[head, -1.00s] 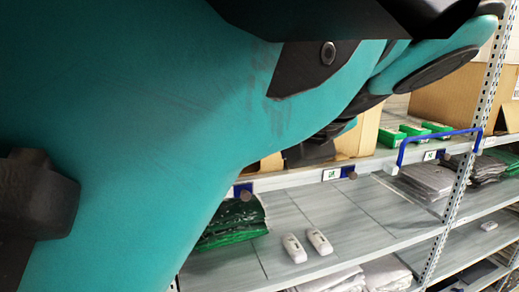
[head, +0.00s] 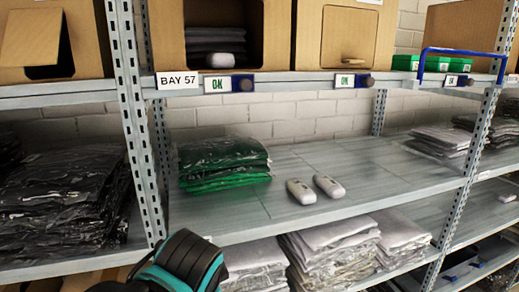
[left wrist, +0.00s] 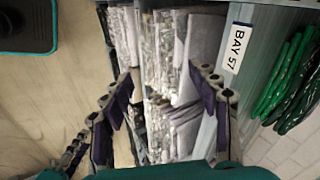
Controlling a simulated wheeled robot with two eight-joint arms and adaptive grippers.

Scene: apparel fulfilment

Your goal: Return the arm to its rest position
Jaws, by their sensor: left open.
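My left gripper (left wrist: 163,88) shows in the left wrist view with its two dark jointed fingers spread apart and nothing between them. Beyond the fingers are stacks of clear-bagged grey and white garments (left wrist: 183,50), apart from them as far as the view tells. In the head view, only a teal and black part of my arm shows at the bottom edge, in front of the lower shelf; the gripper itself is hidden there. My right gripper is in neither view.
The middle shelf (head: 330,160) holds green bagged garments (head: 222,165), two white devices (head: 315,189) and grey bags (head: 440,140). Black bags (head: 65,200) lie left of the upright (head: 135,120). Cardboard boxes (head: 345,40) and a blue handle (head: 462,53) are above. Bare shelf lies behind the devices.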

